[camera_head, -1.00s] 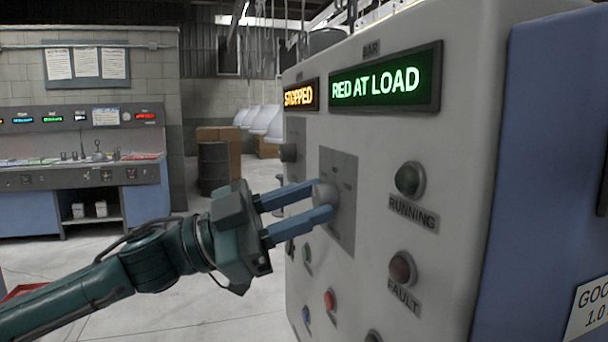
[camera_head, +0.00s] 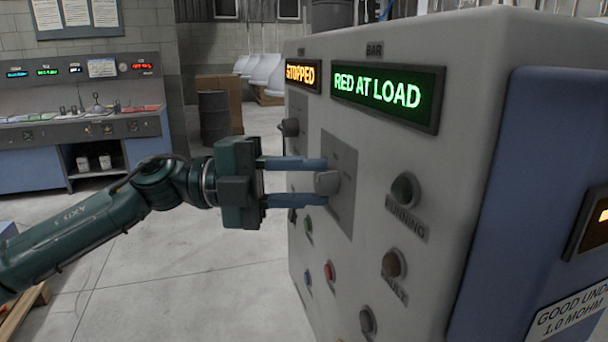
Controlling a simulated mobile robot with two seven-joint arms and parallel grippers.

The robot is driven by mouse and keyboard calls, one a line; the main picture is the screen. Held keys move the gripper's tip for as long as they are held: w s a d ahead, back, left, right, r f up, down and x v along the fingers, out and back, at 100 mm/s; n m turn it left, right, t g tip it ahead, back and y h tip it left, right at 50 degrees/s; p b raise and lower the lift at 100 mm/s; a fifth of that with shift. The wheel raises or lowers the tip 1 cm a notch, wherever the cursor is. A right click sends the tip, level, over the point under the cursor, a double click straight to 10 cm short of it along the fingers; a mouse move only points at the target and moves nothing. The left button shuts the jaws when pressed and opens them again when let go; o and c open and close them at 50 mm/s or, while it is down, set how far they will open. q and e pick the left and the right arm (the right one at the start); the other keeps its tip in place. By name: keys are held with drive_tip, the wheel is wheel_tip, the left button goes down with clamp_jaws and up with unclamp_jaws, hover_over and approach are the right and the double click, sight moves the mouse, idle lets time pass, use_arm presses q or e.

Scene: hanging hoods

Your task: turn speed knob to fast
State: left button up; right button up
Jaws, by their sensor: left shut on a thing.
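The grey speed knob (camera_head: 327,183) sits on a darker grey plate (camera_head: 343,205) on the front of the white control cabinet. Small marks on the plate are too small to read. My left gripper (camera_head: 318,182) comes in from the left, level, with its two blue fingers above and below the knob, shut on it. The fingers hide part of the knob, so I cannot tell its exact setting. My right gripper is not in view.
The cabinet shows an orange STOPPED display (camera_head: 303,75) and a green RED AT LOAD display (camera_head: 388,94). A black knob (camera_head: 290,127), RUNNING lamp (camera_head: 405,189) and red button (camera_head: 329,271) are close by. Open floor (camera_head: 180,280) lies left.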

use_arm(q)
drive_tip(key=shift+r+m+y, duration=0.1)
drive_tip(key=shift+m+y, duration=0.2)
drive_tip(key=shift+m, duration=0.6)
drive_tip(key=m+y, duration=0.1)
drive_tip(key=m, duration=0.2)
drive_tip(key=shift+r, duration=0.1)
drive_tip(key=shift+s+r+m+t+y, duration=0.1)
drive_tip(key=shift+m+t+y, duration=0.2)
drive_tip(key=shift+m+y, duration=0.3)
drive_tip(key=o, duration=1)
drive_tip(key=shift+c, duration=0.2)
